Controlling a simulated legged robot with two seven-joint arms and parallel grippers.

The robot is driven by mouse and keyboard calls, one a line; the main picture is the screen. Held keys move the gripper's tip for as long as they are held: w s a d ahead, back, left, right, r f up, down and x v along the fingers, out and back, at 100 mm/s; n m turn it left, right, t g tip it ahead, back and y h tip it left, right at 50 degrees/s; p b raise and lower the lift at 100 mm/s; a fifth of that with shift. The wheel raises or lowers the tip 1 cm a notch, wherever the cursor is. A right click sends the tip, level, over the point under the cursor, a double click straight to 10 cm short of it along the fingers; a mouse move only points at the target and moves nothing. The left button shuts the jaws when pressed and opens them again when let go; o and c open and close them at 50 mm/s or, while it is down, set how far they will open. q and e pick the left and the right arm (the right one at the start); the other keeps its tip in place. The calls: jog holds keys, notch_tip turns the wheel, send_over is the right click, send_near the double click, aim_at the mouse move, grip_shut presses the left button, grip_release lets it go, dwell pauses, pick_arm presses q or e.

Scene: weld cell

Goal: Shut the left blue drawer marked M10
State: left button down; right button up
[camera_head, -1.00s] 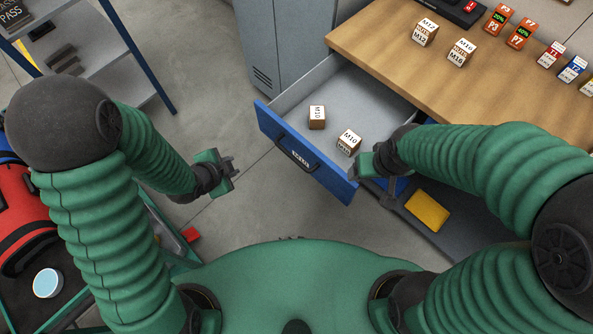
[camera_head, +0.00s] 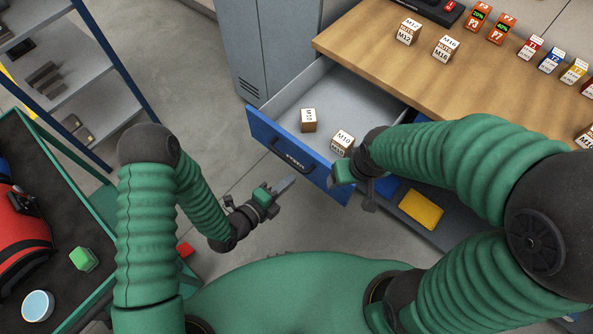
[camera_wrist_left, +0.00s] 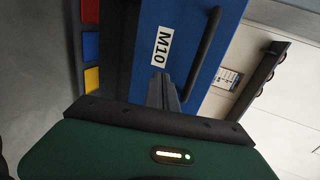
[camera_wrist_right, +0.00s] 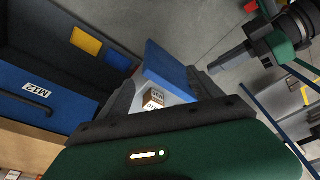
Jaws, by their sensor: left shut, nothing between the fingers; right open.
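The blue M10 drawer (camera_head: 262,128) stands open under the workbench, its grey inside showing with two M10 boxes (camera_head: 308,120) (camera_head: 342,141) in it. Its front, with a black handle and a white M10 label (camera_wrist_left: 161,46), fills the middle of the left wrist view. My left gripper (camera_head: 284,186) is shut and empty, pointing at the drawer front from the robot's side. In the left wrist view its fingertips (camera_wrist_left: 163,88) are just below the label; I cannot tell whether they touch. My right gripper (camera_wrist_right: 165,92) is open near the drawer front's right end.
A wooden worktop (camera_head: 365,45) with small boxes is above the drawer. A blue drawer marked M12 (camera_wrist_right: 38,90) shows in the right wrist view. A cart with a green block (camera_head: 83,259) is at left.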

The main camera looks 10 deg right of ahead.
aim_at(305, 166)
pick_arm(q)
jog(key=w+d, duration=0.2)
jog(key=d, duration=0.1)
jog(key=shift+w+d, duration=0.1)
jog(key=shift+w, duration=0.05)
jog(key=shift+w+d, duration=0.1)
jog(key=shift+d, duration=0.25)
pick_arm(e)
jog(key=shift+d+r, duration=0.2)
jog(key=shift+d, duration=0.15)
pick_arm(q)
jog(key=shift+a, duration=0.15)
pick_arm(e)
jog(key=shift+a, duration=0.15)
jog(key=shift+a, duration=0.1)
